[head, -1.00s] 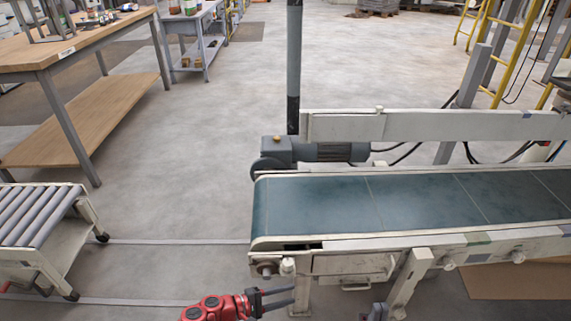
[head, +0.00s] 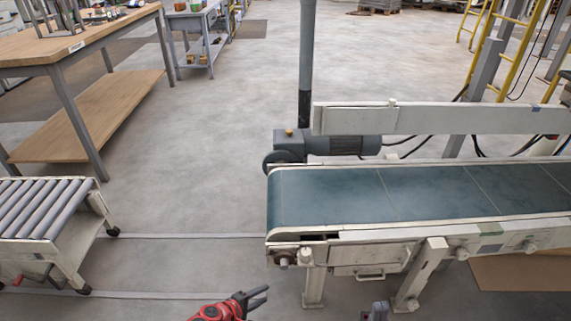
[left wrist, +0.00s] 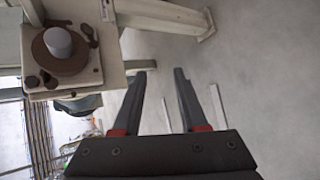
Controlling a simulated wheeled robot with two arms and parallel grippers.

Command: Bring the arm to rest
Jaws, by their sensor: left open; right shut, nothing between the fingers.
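My left gripper (head: 262,297), with a red wrist and dark fingers, shows at the bottom of the head view. It is left of and below the near end of the conveyor. A pale machine part with a round knob (left wrist: 58,42) stands close by at the upper left of that view, apart from the fingers. Only a small grey tip of my right gripper (head: 378,309) shows at the bottom edge of the head view, shut and empty, near a conveyor leg.
The conveyor (head: 340,197) with a green belt fills the right. A roller cart (head: 45,205) stands at the left, with a wooden workbench (head: 90,55) behind it. Bare floor (head: 180,265) lies between cart and conveyor. A yellow ladder (head: 515,50) stands far right.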

